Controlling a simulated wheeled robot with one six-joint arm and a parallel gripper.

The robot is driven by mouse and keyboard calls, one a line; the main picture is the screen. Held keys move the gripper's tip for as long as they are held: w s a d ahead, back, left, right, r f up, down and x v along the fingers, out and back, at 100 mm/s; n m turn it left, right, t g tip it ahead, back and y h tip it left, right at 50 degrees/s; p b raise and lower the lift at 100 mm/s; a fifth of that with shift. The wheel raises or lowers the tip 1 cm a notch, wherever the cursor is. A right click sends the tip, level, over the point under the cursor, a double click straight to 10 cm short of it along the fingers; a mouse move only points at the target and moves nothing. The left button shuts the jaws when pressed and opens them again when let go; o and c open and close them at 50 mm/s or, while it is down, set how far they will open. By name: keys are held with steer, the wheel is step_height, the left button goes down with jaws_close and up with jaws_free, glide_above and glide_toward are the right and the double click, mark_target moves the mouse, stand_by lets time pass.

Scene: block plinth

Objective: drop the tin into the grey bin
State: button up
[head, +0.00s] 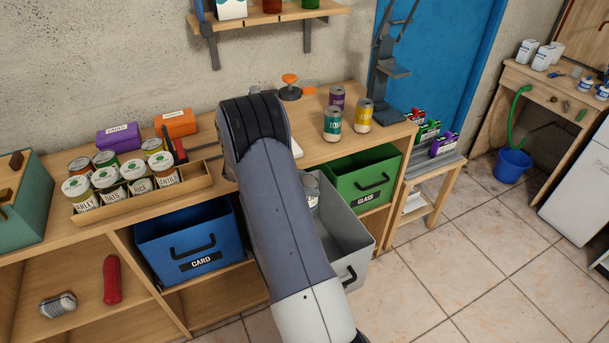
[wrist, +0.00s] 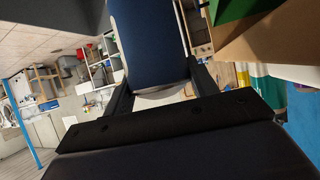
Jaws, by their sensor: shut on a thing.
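In the wrist view my gripper (wrist: 160,85) is shut on a tin (wrist: 150,42), which looks dark blue with a pale rim at its lower end in the picture. In the head view my arm hides the gripper. A greyish tin (head: 313,191) with a pale label shows just right of my arm, against the inside of the grey bin; it looks like the held one, but its contact with the fingers is hidden. I cannot tell its height over the bin floor. The grey bin (head: 352,240) stands at the shelf front, partly behind my arm.
The green GLASS bin (head: 365,178) is behind the grey one, the blue CARD bin (head: 190,243) to its left. Several tins, including a teal one (head: 332,122), stand on the counter at right. A rack of labelled jars (head: 140,200) is at left.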

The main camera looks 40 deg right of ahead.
steer(key=shift+w+f, duration=0.1)
steer(key=shift+f, duration=1.6)
steer(key=o, duration=1.3)
step_height(320, 180, up, 10)
steer(key=shift+b, duration=0.55)
steer(key=shift+f, duration=0.1)
steer(key=shift+f+p, duration=0.45)
steer(key=shift+f, duration=2.65)
steer(key=shift+f, duration=0.15)
